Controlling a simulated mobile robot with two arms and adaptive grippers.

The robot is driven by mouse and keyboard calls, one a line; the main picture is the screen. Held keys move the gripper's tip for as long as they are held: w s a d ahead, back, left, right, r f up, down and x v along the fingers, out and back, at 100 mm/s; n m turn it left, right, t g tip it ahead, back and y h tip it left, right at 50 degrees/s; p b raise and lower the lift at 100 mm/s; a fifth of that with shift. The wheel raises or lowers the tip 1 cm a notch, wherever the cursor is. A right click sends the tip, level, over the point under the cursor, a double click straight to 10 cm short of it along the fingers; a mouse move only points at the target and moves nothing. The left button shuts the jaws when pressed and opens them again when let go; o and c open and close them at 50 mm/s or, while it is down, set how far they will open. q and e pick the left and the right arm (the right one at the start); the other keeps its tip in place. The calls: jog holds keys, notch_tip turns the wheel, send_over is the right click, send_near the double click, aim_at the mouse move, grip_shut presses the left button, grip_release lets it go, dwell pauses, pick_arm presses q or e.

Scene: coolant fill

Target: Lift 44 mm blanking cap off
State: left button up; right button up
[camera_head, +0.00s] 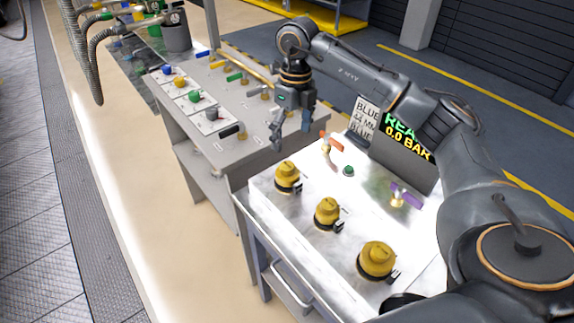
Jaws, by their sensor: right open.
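Three yellow caps sit upright in dark collars along the near-left side of a bright metal cart top: a far cap (287,176), a middle cap (327,212) and a near cap (377,259). The near one looks largest. No size marking is readable on them, so I cannot tell which is the 44 mm blanking cap. My right gripper (291,131) points down, open and empty, beyond the far cap and apart from it, near the gap between the cart and the grey bench. My left gripper is not in view.
The cart top (300,211) also carries an orange-handled valve (330,143), a green button (348,171) and a purple-handled valve (404,196). A display (404,150) reads 0.0 BAR beside a sign (364,118) including "44 MM". The grey bench (236,161) holds several coloured fittings.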

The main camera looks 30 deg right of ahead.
aim_at(287, 165)
jog(key=f, duration=0.4)
jog(key=shift+a+f+p, duration=0.2)
jog(key=shift+f+p, duration=0.2)
jog(key=f+p, duration=0.1)
jog(key=f, duration=0.1)
jog(key=shift+a+f+p, duration=0.35)
jog(key=shift+f+p, duration=0.05)
notch_tip(287, 165, down, 2)
jog(key=shift+w+a+f+p, duration=0.1)
jog(key=shift+f+p, duration=0.15)
jog(key=shift+p, duration=0.15)
jog(key=shift+f, duration=0.45)
jog(key=shift+c, duration=0.2)
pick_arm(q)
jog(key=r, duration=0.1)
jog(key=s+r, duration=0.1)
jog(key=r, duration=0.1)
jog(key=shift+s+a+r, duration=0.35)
pick_arm(e)
jog(key=c, duration=1)
